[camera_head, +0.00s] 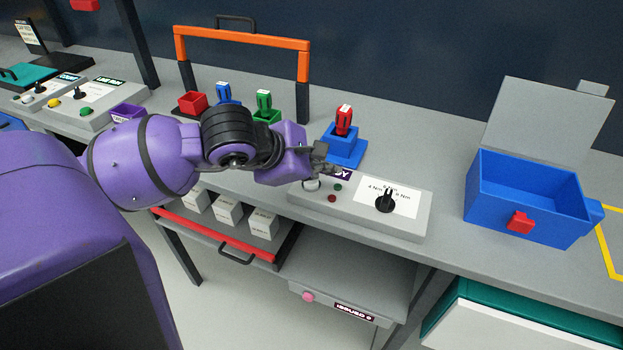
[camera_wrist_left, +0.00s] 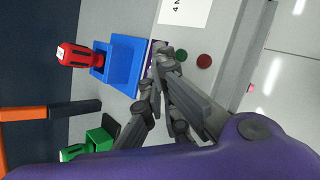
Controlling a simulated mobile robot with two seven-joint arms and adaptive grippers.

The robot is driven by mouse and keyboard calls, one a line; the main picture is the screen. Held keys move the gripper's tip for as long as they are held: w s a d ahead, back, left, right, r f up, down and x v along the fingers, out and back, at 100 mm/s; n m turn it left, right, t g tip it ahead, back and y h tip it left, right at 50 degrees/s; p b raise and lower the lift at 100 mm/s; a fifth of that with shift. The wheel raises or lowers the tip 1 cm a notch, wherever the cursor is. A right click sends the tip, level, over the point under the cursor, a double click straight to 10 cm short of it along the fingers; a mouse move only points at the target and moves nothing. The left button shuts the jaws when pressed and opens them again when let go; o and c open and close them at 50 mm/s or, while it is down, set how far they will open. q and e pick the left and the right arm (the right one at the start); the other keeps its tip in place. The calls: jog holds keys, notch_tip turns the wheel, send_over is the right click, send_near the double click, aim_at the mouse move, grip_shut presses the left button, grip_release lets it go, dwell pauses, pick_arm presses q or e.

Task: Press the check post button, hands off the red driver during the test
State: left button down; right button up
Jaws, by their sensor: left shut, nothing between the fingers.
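The check post is a grey box (camera_head: 410,218) on the bench with a white dial card, a black knob (camera_head: 384,201), a small green dot (camera_head: 338,187) and a small red dot (camera_head: 332,198). A pale round button (camera_head: 311,184) shows at its left end, partly under my left gripper. The red driver (camera_head: 344,121) stands upright in a blue holder (camera_head: 345,148) behind the box; it also shows in the left wrist view (camera_wrist_left: 78,56). My left gripper (camera_head: 326,172) is shut and empty, over the box's left end, apart from the driver. I cannot tell whether it touches the button.
Green (camera_head: 264,103) and blue (camera_head: 227,93) drivers stand in holders behind my left arm, beside a red holder (camera_head: 193,103). An orange frame (camera_head: 240,38) rises over them. An open blue box (camera_head: 525,200) stands right. Bench between check post and blue box is clear.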

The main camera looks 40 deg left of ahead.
pick_arm(q)
jog(key=shift+f, duration=0.35)
pick_arm(e)
jog(key=shift+s+f, duration=0.2)
jog(key=shift+f, duration=0.15)
pick_arm(q)
jog(key=shift+r, duration=0.95)
pick_arm(e)
jog(key=shift+w+r, duration=0.35)
jog(key=shift+r, duration=0.25)
pick_arm(q)
notch_tip(320, 180, up, 5)
jog(key=p, duration=0.2)
jog(key=shift+p, duration=0.35)
pick_arm(e)
jog(key=w+r, duration=0.2)
jog(key=r, duration=0.1)
jog(key=shift+w+r+t, duration=0.1)
jog(key=shift+r+t, duration=0.05)
jog(key=shift+t, duration=0.15)
